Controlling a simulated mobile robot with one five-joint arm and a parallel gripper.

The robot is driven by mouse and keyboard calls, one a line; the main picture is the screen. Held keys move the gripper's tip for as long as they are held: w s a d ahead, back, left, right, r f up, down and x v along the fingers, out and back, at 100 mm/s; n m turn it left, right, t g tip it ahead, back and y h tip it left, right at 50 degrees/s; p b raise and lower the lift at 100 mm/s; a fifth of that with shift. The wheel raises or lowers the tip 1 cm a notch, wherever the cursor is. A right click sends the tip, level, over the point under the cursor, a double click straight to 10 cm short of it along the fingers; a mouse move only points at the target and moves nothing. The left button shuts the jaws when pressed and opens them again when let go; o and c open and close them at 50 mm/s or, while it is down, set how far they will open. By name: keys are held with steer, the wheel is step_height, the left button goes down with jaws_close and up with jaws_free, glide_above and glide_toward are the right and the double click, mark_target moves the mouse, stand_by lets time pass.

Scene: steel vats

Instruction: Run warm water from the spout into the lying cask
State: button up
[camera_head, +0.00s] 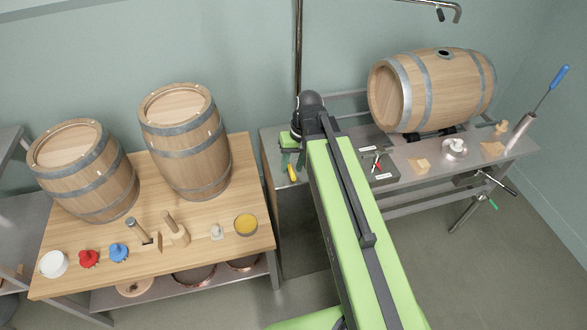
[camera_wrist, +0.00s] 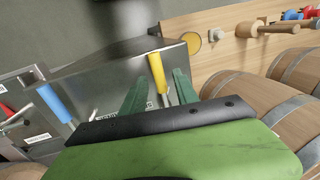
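The lying cask (camera_head: 450,88) rests on its side on a steel stand at the right of the head view, with a dark hole (camera_head: 444,54) on top. The metal spout (camera_head: 457,14) comes in at the top edge, above the cask, and no water shows at it. My gripper (camera_head: 291,160) is over the left end of the steel bench. In the wrist view, my gripper's green fingers (camera_wrist: 157,88) are apart, with a yellow handle (camera_wrist: 158,74) between them. I cannot tell whether they touch it. A blue handle (camera_wrist: 56,103) stands to the left.
Two upright casks (camera_head: 186,145) stand on a wooden table (camera_head: 200,255) at left, with a mallet, red and blue pieces and a yellow-filled dish (camera_head: 246,225). The steel bench (camera_head: 400,160) holds small tools and wooden blocks. A vertical pipe (camera_head: 298,45) rises behind my arm.

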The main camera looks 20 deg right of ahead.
steer(key=shift+c, duration=0.4)
jaws_close()
stand_by(0.9)
steer(key=shift+d, duration=0.1)
